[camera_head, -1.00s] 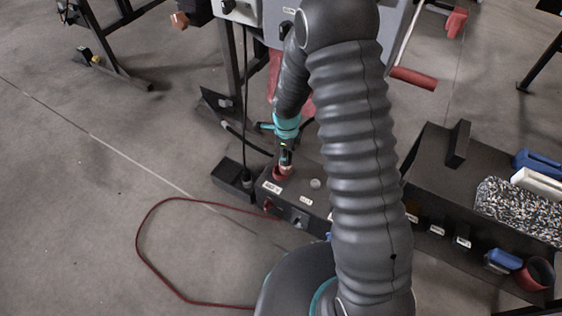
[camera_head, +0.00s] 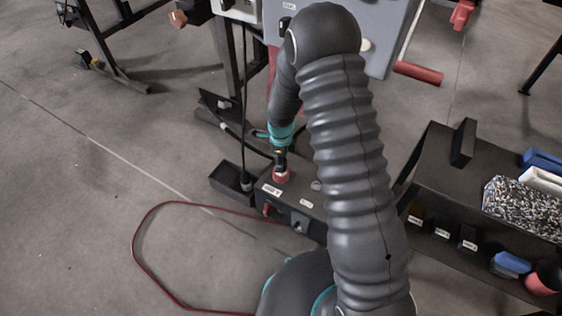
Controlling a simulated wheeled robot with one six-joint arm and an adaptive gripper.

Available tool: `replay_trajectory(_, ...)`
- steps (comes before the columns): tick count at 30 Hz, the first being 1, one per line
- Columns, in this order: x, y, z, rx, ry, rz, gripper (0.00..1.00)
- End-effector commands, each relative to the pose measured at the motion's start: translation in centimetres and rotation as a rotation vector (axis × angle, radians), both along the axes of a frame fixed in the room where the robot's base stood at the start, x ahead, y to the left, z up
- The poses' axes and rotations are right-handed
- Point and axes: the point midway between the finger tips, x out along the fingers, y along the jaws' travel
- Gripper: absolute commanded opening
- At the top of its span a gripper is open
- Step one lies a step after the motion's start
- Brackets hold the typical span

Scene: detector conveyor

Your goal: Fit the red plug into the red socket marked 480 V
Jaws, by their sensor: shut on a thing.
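My gripper (camera_head: 280,160) points down over the left end of a dark box (camera_head: 315,208) on the floor. It is small in the view and shut on what looks like the red plug (camera_head: 281,176), a short red piece at its tip. The red piece meets the box top just behind a white label that seems to read 480 V (camera_head: 271,190). The red socket itself is hidden under it or merges with it, and I cannot tell how deep the plug sits. A grey round socket lies to its right on the box top.
A red cable (camera_head: 150,215) loops over the floor from the box front. A black tray (camera_head: 226,179) with a black cable stands left of the box. A dark bench (camera_head: 440,165) with blue and white items is at right. A grey machine (camera_head: 385,50) stands behind.

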Motion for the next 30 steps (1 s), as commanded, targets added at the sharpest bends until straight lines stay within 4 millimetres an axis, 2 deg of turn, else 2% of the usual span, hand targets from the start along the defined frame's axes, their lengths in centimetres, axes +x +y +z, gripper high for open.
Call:
replay_trajectory(1, 0.0, 0.0, -0.3, 0.0, 0.0, 0.0, 0.0)
replay_trajectory(2, 0.0, 0.0, -0.2, 0.0, 0.0, 0.0, 0.47)
replay_trajectory(4, 0.0, 0.0, -0.1, 0.0, 0.0, 0.0, 0.65)
replay_trajectory(13, 0.0, 0.0, -0.1, 0.0, 0.0, 0.0, 0.65)
replay_trajectory(17, 0.0, 0.0, 0.6, 0.001, -0.001, 0.0, 0.65)
replay_trajectory(20, 0.1, 0.0, 2.0, 0.001, -0.003, 0.0, 0.65)
replay_trajectory(30, 0.1, 0.0, 8.7, 0.001, -0.003, 0.0, 0.65)
